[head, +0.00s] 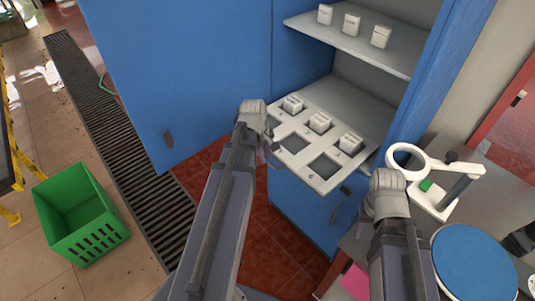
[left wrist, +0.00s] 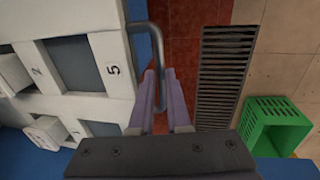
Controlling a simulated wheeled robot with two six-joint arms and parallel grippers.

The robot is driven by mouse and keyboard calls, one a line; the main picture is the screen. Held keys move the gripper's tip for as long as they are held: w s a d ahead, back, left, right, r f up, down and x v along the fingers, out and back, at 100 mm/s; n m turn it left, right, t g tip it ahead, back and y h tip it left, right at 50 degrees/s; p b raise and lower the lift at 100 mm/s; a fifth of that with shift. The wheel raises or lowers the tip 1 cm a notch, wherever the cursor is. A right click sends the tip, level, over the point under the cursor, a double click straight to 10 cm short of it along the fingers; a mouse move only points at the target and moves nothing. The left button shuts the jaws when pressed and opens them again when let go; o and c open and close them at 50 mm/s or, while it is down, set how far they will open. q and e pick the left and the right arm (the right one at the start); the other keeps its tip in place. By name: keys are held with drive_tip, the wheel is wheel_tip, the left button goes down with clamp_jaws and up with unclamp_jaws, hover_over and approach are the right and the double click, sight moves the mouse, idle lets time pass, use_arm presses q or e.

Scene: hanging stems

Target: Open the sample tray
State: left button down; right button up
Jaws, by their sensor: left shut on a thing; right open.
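The white sample tray (head: 306,136) juts out of the open blue cabinet, with white blocks in its back sockets and open square sockets in front. It also shows in the left wrist view (left wrist: 103,48), with printed numbers. My left gripper (head: 268,151) is at the tray's front left edge. In the left wrist view my left gripper (left wrist: 164,98) has its purple fingers around a dark bar handle (left wrist: 162,48) beside the tray, shut on it. My right gripper (head: 374,205) is open, right of the tray, its fingers mostly hidden by its wrist.
The open blue cabinet door (head: 190,75) stands left of the tray. An upper shelf (head: 345,38) holds white blocks. A white magnifier stand (head: 440,168) and blue disc (head: 475,262) are on the right bench. A green crate (head: 80,215) stands on the floor at left.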

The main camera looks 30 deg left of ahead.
use_arm(q)
drive_tip(key=c, duration=0.9)
unclamp_jaws()
drive_tip(key=shift+r, duration=0.1)
use_arm(e)
drive_tip(key=shift+r, duration=0.1)
use_arm(q)
drive_tip(key=r+p, duration=0.2)
drive_tip(key=s+r+p, duration=0.1)
drive_tip(key=r+p, duration=0.4)
drive_tip(key=shift+s+a+r+p, duration=0.15)
drive_tip(key=shift+a+r+p, duration=0.1)
drive_tip(key=shift+a+p, duration=0.1)
use_arm(e)
wheel_tip(320, 180, up, 8)
drive_tip(key=shift+f, duration=0.25)
use_arm(q)
drive_tip(key=shift+d, duration=0.15)
